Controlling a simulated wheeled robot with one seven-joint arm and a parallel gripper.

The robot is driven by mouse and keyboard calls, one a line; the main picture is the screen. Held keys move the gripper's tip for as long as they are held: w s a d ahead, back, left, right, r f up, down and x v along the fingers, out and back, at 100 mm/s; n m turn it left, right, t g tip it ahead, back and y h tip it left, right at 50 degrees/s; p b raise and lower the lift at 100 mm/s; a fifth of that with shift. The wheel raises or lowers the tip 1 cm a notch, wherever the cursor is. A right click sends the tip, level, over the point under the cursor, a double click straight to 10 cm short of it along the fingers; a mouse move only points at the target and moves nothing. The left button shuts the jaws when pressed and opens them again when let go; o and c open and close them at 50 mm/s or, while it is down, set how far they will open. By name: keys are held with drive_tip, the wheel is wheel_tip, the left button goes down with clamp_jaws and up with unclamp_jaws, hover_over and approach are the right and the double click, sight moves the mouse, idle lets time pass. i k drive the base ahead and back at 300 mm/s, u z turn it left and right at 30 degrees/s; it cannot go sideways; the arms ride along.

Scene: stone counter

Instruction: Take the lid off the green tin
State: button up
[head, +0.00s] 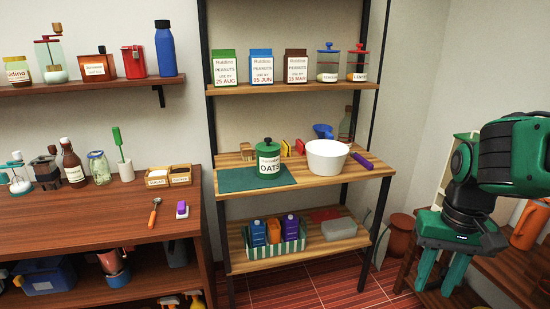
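The green tin (268,172) stands upright on the middle shelf of the rack, on a dark green mat (232,181). It has a white label reading OATS. Its green lid (267,146), with a small knob on top, sits on the tin. My gripper (436,287) is at the right of the view, well apart from the tin and pointing down. Its two teal fingers are spread with an empty gap between them.
A white bowl (326,158) stands just right of the tin, with a purple-handled tool (362,160) beside it. Small packets and a blue funnel (323,131) are behind. The upper shelf (300,89) holds cartons and jars. The mat's left part is bare.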

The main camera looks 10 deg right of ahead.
sight(267, 146)
drive_tip(key=k, duration=0.6)
drive_tip(key=u, duration=0.7)
drive_tip(key=i, duration=2.4)
drive_tip(key=z, duration=0.55)
